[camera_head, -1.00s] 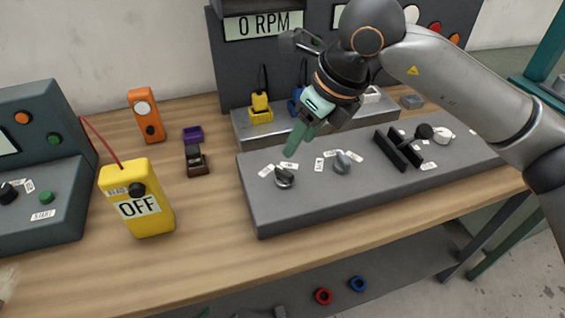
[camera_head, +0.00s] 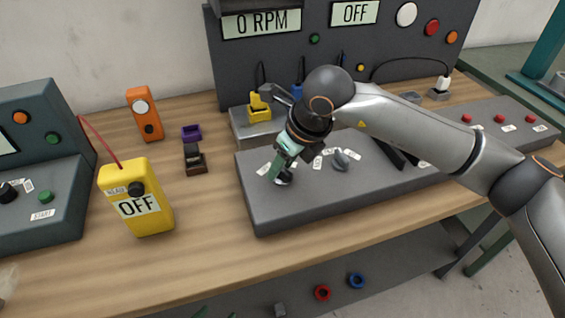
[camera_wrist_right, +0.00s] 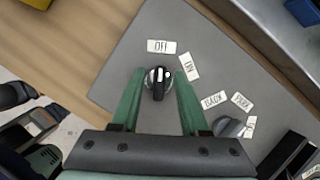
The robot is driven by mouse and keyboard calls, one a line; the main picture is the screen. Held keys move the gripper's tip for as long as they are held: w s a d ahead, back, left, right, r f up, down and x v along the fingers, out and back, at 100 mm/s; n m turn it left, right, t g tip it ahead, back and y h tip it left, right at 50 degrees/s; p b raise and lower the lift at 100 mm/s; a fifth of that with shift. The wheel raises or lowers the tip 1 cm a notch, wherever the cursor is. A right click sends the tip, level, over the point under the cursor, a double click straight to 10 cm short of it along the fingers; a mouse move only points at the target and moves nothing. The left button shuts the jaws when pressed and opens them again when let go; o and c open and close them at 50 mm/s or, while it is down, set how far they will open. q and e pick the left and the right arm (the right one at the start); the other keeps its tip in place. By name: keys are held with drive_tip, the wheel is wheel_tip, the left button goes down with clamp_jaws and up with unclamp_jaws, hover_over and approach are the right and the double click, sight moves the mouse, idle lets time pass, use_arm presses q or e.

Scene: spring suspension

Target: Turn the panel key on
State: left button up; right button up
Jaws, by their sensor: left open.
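The panel key, a round dark knob with a metallic rim, stands on the grey sloped panel (camera_head: 300,205) near its left end. In the right wrist view the key (camera_wrist_right: 158,83) has its white mark toward the OFF label (camera_wrist_right: 161,46); the ON label (camera_wrist_right: 190,67) is to its right. My right gripper (camera_head: 277,170) is over the key. In the wrist view its green fingers (camera_wrist_right: 158,100) are open, one on each side of the key, with gaps visible. In the head view they partly hide the key (camera_head: 284,180). My left gripper's green tips (camera_head: 218,315) just show at the bottom edge.
A second knob (camera_head: 341,160) stands to the right on the panel. Behind is a console with displays 0 RPM (camera_head: 262,22) and OFF (camera_head: 355,12). A yellow box reading OFF (camera_head: 150,222) stands left of the panel. Bare wooden table lies in front.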

clamp_jaws()
